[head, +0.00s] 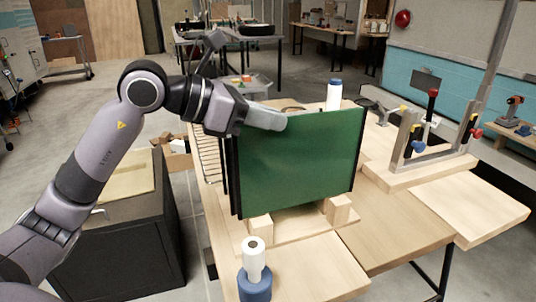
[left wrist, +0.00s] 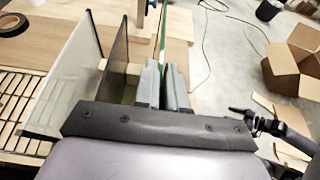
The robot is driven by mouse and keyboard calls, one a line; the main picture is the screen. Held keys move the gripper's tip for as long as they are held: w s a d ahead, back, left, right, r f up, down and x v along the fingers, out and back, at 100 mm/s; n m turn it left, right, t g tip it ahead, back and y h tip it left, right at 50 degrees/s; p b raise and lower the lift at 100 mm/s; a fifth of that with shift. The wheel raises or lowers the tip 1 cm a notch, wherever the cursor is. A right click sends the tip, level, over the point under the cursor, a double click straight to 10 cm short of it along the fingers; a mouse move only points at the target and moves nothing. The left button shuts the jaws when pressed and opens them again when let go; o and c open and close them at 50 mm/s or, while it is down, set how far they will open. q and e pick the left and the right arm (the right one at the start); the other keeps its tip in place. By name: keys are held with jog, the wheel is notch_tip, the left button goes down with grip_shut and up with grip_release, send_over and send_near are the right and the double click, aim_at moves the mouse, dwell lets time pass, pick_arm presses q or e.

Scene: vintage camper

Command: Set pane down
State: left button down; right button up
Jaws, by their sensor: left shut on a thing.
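A green pane (head: 300,160) stands upright and broadside in the head view, above a light wooden base with blocks (head: 260,229). My left gripper (head: 278,121) reaches in from the left and is shut on the pane's upper left edge. In the left wrist view my left fingers (left wrist: 163,70) close around the thin edge of the pane (left wrist: 161,30). I cannot tell whether the pane's bottom edge touches the blocks.
Dark-edged panels (left wrist: 117,62) stand beside the fingers in the left wrist view, near a slatted rack (head: 210,160). A clamp fixture (head: 420,165) stands right. The bench's front right (head: 400,235) is clear.

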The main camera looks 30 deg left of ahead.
pick_arm(q)
notch_tip(320, 180, down, 6)
jog(key=shift+b, duration=0.4)
jog(key=shift+f, duration=0.1)
jog(key=c, duration=1.2)
grip_release()
jog(key=shift+f, duration=0.1)
jog(key=b+v, duration=0.2)
jog(key=v, duration=1)
jog(key=shift+b, duration=0.4)
jog(key=shift+s, duration=0.1)
